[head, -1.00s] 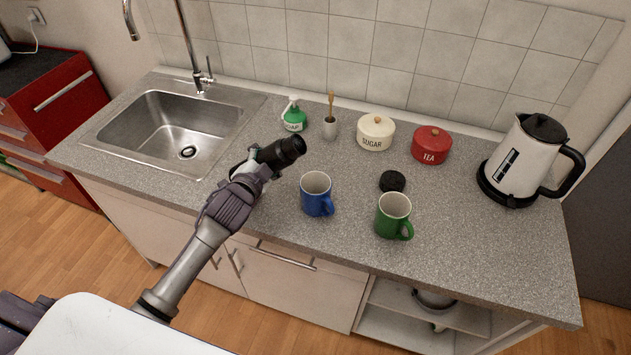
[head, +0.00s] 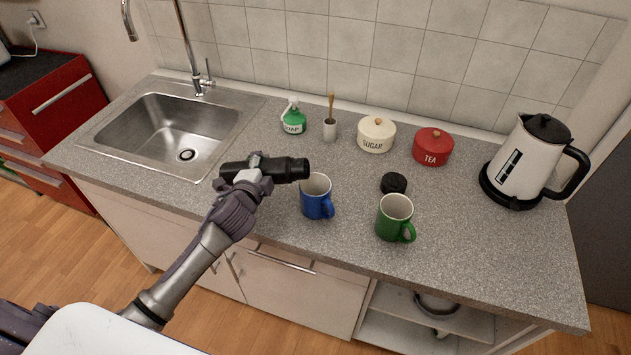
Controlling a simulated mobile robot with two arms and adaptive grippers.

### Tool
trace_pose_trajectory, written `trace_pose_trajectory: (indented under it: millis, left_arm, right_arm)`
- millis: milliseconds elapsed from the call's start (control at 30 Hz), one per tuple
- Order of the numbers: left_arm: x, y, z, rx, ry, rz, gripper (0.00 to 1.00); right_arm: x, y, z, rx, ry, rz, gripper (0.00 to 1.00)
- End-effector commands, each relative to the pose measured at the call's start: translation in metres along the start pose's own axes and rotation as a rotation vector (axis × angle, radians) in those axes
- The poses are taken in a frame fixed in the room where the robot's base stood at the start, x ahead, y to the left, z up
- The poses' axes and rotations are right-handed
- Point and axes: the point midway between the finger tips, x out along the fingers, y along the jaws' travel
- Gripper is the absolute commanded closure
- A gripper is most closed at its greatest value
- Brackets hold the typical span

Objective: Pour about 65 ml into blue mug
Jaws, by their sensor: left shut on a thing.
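The blue mug (head: 316,203) stands upright on the counter, its handle toward the front right. My left gripper (head: 254,171) is shut on a black flask (head: 283,170). The flask lies nearly level in the picture, its open-looking end pointing right, close to the mug's upper left rim. I see no stream of liquid. The inside of the mug is too small to judge for a level. A black round lid (head: 393,183) lies on the counter right of the blue mug. My right gripper is not in view.
A green mug (head: 394,219) stands right of the blue mug. Behind are a soap bottle (head: 294,121), a cup with a brush (head: 330,130), a sugar pot (head: 376,136) and a tea pot (head: 432,149). A kettle (head: 522,164) stands right, a sink (head: 170,135) left.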

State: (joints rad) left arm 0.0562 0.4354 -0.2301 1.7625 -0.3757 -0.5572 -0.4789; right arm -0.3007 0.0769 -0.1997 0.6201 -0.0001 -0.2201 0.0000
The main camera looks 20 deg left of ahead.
Motion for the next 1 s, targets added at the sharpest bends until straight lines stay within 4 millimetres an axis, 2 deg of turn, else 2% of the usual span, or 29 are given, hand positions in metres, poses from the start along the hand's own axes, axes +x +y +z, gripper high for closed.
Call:
trace_pose_trajectory:
  millis: [567, 1000]
  left_arm:
    - [-0.002, -0.011, -0.007, 0.071, -0.017, -0.005, 1.0]
    - [-0.003, -0.013, -0.003, 0.103, -0.027, -0.005, 1.0]
  right_arm:
    - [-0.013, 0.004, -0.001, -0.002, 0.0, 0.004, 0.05]
    - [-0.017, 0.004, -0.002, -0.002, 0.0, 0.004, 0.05]
